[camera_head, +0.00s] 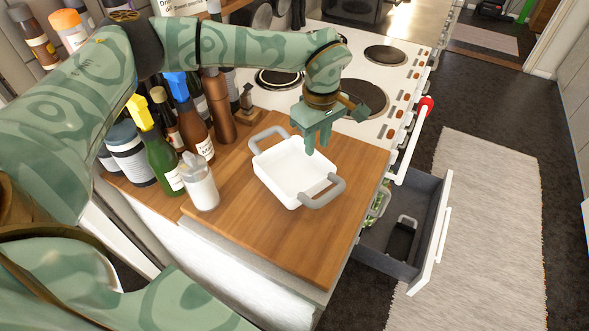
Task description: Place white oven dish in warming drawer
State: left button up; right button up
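The white oven dish (288,178) sits upright on the wooden worktop, with one grey handle at its far left end and another at its near right end. My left gripper (316,149) points down over the dish's far right edge. Its two fingers look apart with nothing between them; I cannot tell whether they touch the rim. An open drawer (434,228), grey inside with a white front, is pulled out low at the right, below worktop level. It holds a dark item (402,238) at its near end. My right gripper is not in view.
Bottles, including a green one (163,163), and a white shaker (199,185) stand left of the dish. The cooker top (385,54) with round hotplates lies behind. A rail with a red end (426,106) runs above the drawer. Right of it, the rug (490,210) is clear.

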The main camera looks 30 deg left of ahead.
aim_at(317, 151)
pick_arm(q)
notch_tip(317, 151, down, 4)
jog(key=shift+w+r+b, duration=0.1)
jog(key=shift+r+b, duration=0.1)
jog(key=shift+b, duration=0.15)
jog(key=shift+r, duration=0.1)
grip_shut()
jog(key=shift+r, duration=0.1)
